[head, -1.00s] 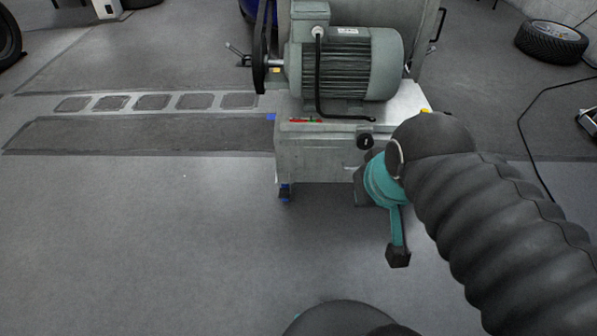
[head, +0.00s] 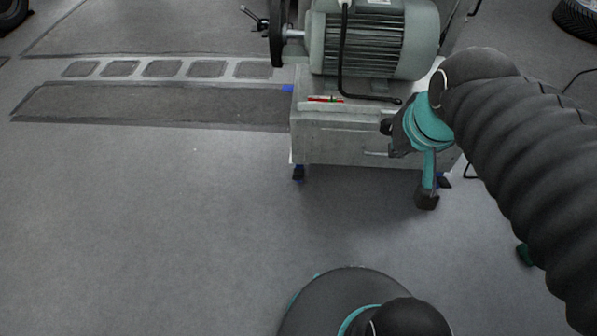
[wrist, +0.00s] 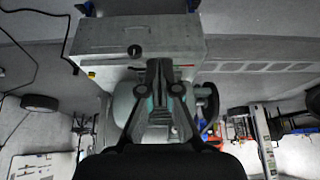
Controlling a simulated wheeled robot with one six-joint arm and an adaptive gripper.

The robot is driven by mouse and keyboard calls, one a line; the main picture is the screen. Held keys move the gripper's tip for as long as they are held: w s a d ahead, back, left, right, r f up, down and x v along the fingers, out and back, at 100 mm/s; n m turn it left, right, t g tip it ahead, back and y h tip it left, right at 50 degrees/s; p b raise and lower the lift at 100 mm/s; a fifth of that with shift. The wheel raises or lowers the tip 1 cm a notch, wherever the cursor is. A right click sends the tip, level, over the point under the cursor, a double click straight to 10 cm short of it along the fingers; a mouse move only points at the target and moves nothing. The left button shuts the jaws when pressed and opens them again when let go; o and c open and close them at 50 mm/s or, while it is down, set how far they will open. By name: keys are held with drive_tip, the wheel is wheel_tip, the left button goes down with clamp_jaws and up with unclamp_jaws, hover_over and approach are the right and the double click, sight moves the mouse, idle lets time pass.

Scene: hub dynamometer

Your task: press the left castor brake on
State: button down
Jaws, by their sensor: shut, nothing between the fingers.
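The left castor (head: 298,173) sits under the front left corner of the grey dynamometer base (head: 345,138).
A second castor with blue (head: 444,181) stands under the right corner, partly behind my wrist. The floor left and in front of the left castor is clear.

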drive_tip(key=w+a+f+g+b, duration=0.1)
drive_tip(key=w+a+f, duration=0.1)
drive_tip(key=w, duration=0.5)
drive_tip(key=w+a+f, duration=0.2)
drive_tip(key=w+f, duration=0.1)
drive_tip(key=w, duration=0.4)
drive_tip(key=g+b, duration=0.3)
hover_over(299, 175)
wheel_tip(299, 175, down, 35)
drive_tip(key=shift+s+a+f, duration=0.1)
drive_tip(key=shift+s+f, duration=0.1)
drive_tip(key=shift+s, duration=0.05)
drive_tip(key=shift+f, duration=0.1)
drive_tip(key=f, duration=0.6)
drive_tip(key=w+f, duration=0.1)
drive_tip(key=f, duration=0.3)
drive_tip(key=shift+w+f+b, duration=0.1)
drive_tip(key=shift+b, duration=0.3)
drive_tip(key=shift+s+f, duration=0.25)
drive_tip(key=shift+f, duration=0.25)
drive_tip(key=shift+s+f, duration=0.2)
drive_tip(key=shift+f, duration=0.3)
drive_tip(key=shift+s+f, duration=0.25)
drive_tip(key=shift+f, duration=0.4)
